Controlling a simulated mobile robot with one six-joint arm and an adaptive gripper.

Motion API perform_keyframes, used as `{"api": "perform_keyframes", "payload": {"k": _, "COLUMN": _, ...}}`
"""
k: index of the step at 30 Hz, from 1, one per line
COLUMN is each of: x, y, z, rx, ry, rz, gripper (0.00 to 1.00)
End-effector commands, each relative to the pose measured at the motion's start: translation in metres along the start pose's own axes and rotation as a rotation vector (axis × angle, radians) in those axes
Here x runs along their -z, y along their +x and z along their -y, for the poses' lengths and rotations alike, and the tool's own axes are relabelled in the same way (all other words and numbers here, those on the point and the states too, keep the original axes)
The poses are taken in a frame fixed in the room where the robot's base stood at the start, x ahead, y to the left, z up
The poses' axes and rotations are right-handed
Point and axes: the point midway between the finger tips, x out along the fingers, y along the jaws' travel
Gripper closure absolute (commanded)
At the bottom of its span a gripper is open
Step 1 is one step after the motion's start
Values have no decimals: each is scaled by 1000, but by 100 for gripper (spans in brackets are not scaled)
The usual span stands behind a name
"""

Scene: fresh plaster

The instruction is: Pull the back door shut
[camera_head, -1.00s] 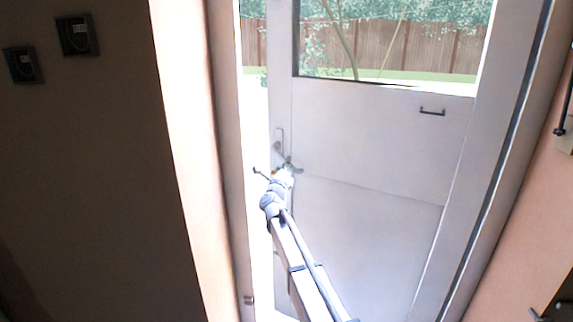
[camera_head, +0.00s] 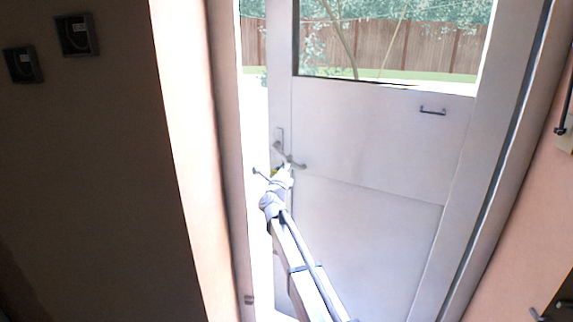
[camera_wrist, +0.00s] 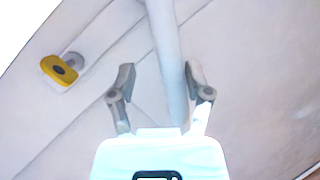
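The back door (camera_head: 370,150) is a white door with a window in its upper half. It stands ajar, with a bright gap along its left edge. Its lever handle (camera_head: 292,158) is on the left side. My gripper (camera_head: 284,174) is at the handle, just below it in the head view. In the wrist view my gripper (camera_wrist: 160,75) is open, its fingers spread. The pale handle bar (camera_wrist: 167,45) runs between them, closer to the right finger. Contact cannot be told. A yellow lock piece (camera_wrist: 60,70) lies left of the fingers.
The door frame (camera_head: 228,170) stands left of the gap, beside a dark wall with two small square plates (camera_head: 77,36). A small dark pull (camera_head: 433,111) is on the door. A fence (camera_head: 400,48) and greenery show outside.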

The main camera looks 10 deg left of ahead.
Motion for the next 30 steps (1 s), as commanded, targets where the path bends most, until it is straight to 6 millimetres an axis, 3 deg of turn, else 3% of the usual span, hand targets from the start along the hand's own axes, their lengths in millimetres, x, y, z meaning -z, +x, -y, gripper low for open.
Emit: {"api": "perform_keyframes", "payload": {"k": 30, "x": 2, "y": -51, "z": 3, "rx": 0, "ry": 0, "rz": 0, "gripper": 38}}
